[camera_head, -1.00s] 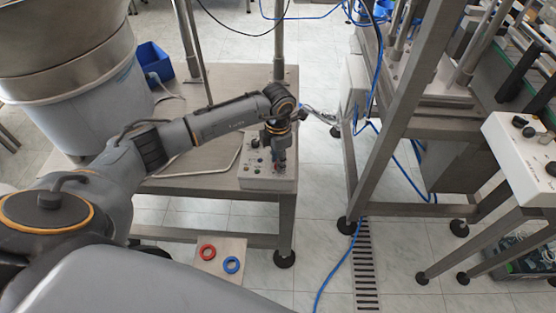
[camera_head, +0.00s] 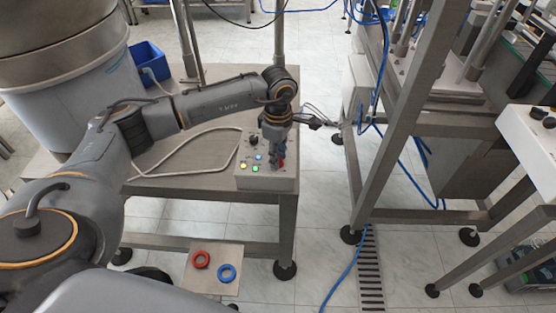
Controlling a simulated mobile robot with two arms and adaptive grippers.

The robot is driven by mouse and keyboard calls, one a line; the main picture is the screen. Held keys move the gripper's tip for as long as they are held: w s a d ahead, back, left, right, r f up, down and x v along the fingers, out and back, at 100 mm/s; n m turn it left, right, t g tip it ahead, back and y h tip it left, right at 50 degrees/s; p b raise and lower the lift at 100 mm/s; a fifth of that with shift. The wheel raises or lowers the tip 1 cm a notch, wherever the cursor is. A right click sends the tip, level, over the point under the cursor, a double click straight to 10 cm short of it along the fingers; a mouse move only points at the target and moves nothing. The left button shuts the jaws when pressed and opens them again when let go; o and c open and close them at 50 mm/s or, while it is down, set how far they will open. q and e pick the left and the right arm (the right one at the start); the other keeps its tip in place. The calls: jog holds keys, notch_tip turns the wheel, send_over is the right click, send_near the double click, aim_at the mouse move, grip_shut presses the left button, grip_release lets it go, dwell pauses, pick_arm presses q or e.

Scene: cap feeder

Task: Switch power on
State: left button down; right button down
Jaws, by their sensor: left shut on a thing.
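The grey control box (camera_head: 265,182) sits at the right front corner of the steel table. Small lights in yellow, green and blue (camera_head: 258,157) glow on its top, and a black knob (camera_head: 253,138) stands at its back. My left gripper (camera_head: 278,160) comes down from above onto the right part of the box top. It is shut on a red switch (camera_head: 282,161), of which only a little shows beside the fingers. The fingers hide the rest of the switch, so its exact position cannot be told. My right gripper is not in view.
The steel table (camera_head: 190,178) carries a large feeder bowl (camera_head: 65,40) and a blue bin (camera_head: 148,62). A metal frame (camera_head: 400,120) stands to the right, and another control box (camera_head: 535,135) at far right.

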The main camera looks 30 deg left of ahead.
pick_arm(q)
jog(key=shift+m+b, duration=0.45)
jog(key=shift+m, duration=0.35)
jog(key=c, duration=1)
grip_release()
jog(key=shift+c, duration=0.2)
jog(key=shift+r, duration=0.15)
notch_tip(320, 180, up, 12)
